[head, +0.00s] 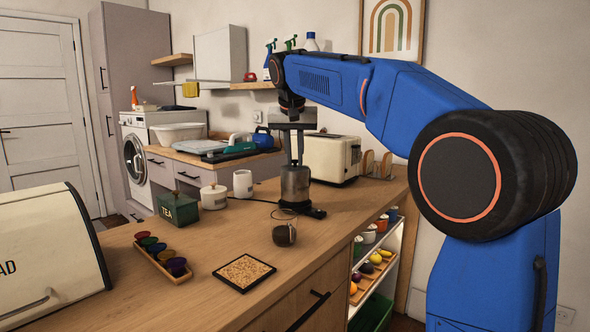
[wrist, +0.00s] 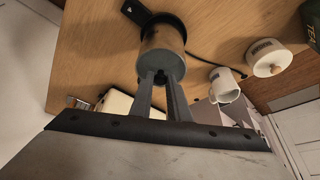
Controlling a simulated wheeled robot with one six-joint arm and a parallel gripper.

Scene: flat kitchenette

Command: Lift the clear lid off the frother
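The frother (head: 295,186) is a grey metal cylinder standing upright on a dark base on the wooden counter. In the wrist view the frother (wrist: 163,42) is at top centre, with its end toward my fingers. My gripper (head: 296,162) points down right above the frother's top. In the wrist view my gripper (wrist: 162,74) has its two fingers a little apart at the frother's top, with something small and dark between them. I cannot tell whether they touch it. The clear lid cannot be told apart from the frother's top in either view.
A cream toaster (head: 330,157) stands close behind, to the right. A tea box (head: 179,208), a lidded jar (head: 214,197) and a white mug (head: 243,184) stand left. A cable runs behind the frother.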

